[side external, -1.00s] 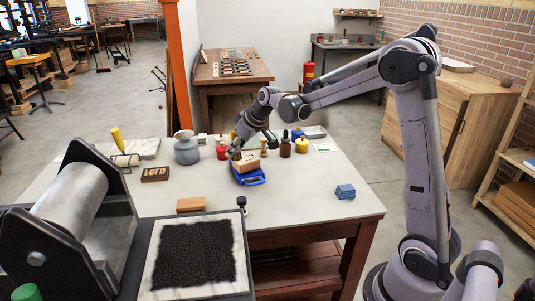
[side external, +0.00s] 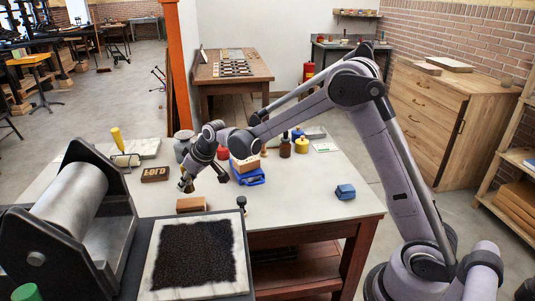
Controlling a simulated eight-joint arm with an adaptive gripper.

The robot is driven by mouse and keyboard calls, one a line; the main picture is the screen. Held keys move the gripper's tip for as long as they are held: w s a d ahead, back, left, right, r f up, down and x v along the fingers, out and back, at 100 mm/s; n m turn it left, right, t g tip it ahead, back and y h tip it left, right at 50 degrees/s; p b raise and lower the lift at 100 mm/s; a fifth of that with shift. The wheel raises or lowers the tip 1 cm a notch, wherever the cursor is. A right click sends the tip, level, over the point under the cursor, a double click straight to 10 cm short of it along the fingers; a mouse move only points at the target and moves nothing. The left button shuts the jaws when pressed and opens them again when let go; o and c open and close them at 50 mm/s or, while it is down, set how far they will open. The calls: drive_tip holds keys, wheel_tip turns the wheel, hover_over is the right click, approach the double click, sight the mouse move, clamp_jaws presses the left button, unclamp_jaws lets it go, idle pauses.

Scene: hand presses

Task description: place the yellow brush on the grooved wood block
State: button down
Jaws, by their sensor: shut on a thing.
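My gripper (side external: 188,181) is low over the white table, just behind and slightly left of a small wood block (side external: 191,204). It is shut on a small yellowish thing (side external: 184,187), which looks like the yellow brush, though the fingers hide most of it. The held thing is close above the block's back edge; I cannot tell whether they touch. The wood block lies flat near the table's front edge, and its grooves are too small to make out.
A blue tray (side external: 249,178) with a tan block (side external: 245,164) stands right of my gripper. A dark type block (side external: 155,174) lies to the left. A yellow-handled roller (side external: 118,142), grey pot and bottles stand behind. The press with an inked slab (side external: 155,279) is in front.

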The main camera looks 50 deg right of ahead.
sight(192, 188)
drive_tip(key=shift+w+a+f, duration=0.1)
drive_tip(key=shift+a+f, duration=0.05)
drive_tip(key=shift+f, duration=1.95)
drive_tip(key=shift+f, duration=0.15)
drive_tip(key=c, duration=1)
unclamp_jaws()
drive_tip(key=shift+c, duration=0.2)
drive_tip(key=v, duration=1.3)
drive_tip(key=s+r+m, duration=0.1)
drive_tip(key=s+r, duration=0.4)
drive_tip(key=s, duration=0.8)
drive_tip(key=s+f+m+h, duration=0.1)
drive_tip(key=s+f, duration=0.1)
drive_tip(key=s, duration=1.1)
drive_tip(key=shift+d+f+t, duration=0.25)
drive_tip(key=shift+f+t, duration=0.15)
